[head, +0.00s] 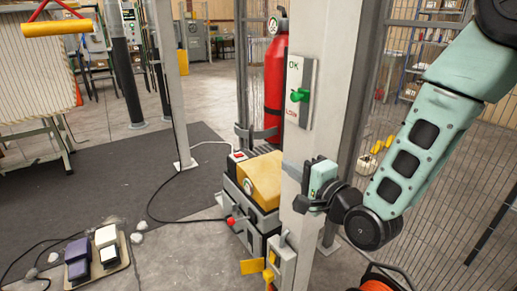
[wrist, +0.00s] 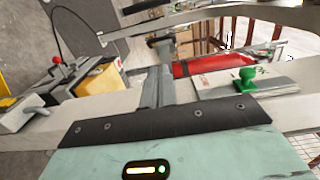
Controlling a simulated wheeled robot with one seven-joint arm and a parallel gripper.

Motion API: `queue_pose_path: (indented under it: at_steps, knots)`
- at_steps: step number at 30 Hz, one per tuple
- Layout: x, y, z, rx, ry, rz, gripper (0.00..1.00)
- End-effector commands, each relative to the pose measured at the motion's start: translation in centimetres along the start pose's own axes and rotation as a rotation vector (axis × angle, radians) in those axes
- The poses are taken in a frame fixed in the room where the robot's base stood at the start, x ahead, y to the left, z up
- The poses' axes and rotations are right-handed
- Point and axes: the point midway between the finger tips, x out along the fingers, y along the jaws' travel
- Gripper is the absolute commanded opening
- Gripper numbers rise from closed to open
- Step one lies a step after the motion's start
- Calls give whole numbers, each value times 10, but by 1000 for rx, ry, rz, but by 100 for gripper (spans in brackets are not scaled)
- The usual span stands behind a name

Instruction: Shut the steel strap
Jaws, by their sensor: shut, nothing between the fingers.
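A grey metal strap (head: 262,134) shows at the lower part of the red fire extinguisher (head: 275,75), left of the pale post (head: 325,100). Its left end stands out past the extinguisher; whether it is fastened cannot be told. The extinguisher lies sideways there (wrist: 215,66).
A panel with a green knob (head: 299,95) is on the post above my gripper. A yellow-topped machine (head: 262,180) stands behind the post at left. Wire mesh fencing (head: 460,190) is at right. Pedals (head: 107,247) and cables lie on the floor at left.

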Motion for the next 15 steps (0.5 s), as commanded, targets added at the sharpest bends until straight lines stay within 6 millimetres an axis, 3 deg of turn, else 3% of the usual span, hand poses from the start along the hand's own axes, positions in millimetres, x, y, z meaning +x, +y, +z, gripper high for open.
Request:
queue_pose_path:
  at_steps: [15]
  knots:
    - [98,-2,1,-4,-1,1,0]
